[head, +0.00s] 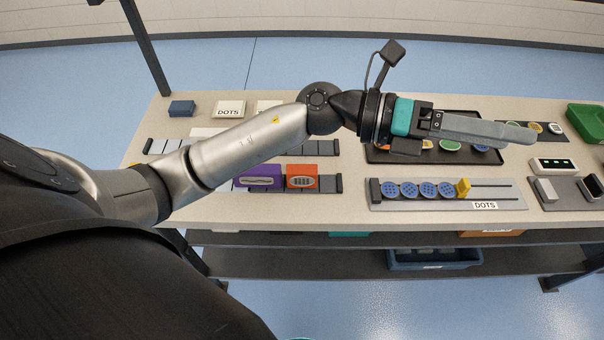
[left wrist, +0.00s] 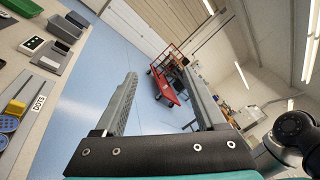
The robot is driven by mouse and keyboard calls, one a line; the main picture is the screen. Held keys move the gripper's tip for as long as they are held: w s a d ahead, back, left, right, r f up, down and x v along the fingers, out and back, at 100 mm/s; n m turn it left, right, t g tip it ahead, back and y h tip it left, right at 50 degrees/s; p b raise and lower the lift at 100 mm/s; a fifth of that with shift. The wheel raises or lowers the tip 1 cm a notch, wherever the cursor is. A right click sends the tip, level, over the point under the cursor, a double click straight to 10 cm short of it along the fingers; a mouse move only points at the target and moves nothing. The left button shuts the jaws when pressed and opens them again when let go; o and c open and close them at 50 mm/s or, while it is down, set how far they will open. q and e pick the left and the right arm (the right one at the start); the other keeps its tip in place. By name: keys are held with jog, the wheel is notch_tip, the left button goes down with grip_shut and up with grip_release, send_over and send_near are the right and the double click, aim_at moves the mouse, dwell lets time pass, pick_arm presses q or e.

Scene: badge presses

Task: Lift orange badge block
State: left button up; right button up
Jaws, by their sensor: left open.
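The orange badge block (head: 302,177) sits in the head view on a dark slotted rack on the table's front left part, right beside a purple block (head: 259,177). It has a pale oval mark on its front. My left gripper (head: 530,137) is stretched out to the right over the table, well right of the orange block. In the left wrist view its two fingers (left wrist: 166,88) are apart with nothing between them. The left wrist view does not show the orange block. My right gripper is in neither view.
A rail with blue dotted discs (head: 425,189) and a yellow stop (head: 463,187) is at the table's front middle. A dark tray (head: 378,155) lies behind it, partly under my left gripper. A green bin (head: 586,122) stands far right. My left arm crosses above the table's left part.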

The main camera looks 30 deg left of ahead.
pick_arm(q)
notch_tip(320, 180, down, 6)
jog(key=s+a+m+g+y, duration=0.1)
jog(key=a+m+g+y, duration=0.15)
jog(key=m+y, duration=0.2)
jog(key=m+g+y, duration=0.2)
jog(key=g+y, duration=0.1)
jog(key=y, duration=1.1)
send_over(302, 169)
notch_tip(302, 169, down, 7)
jog(key=shift+t, duration=0.25)
jog(key=f, duration=0.9)
jog(key=shift+w+d, duration=0.2)
jog(key=shift+w, duration=0.1)
jog(key=shift+s+a+f, duration=0.15)
jog(key=shift+f, duration=1.3)
jog(key=shift+s+a+f, duration=0.1)
jog(key=shift+f, duration=1.35)
grip_shut()
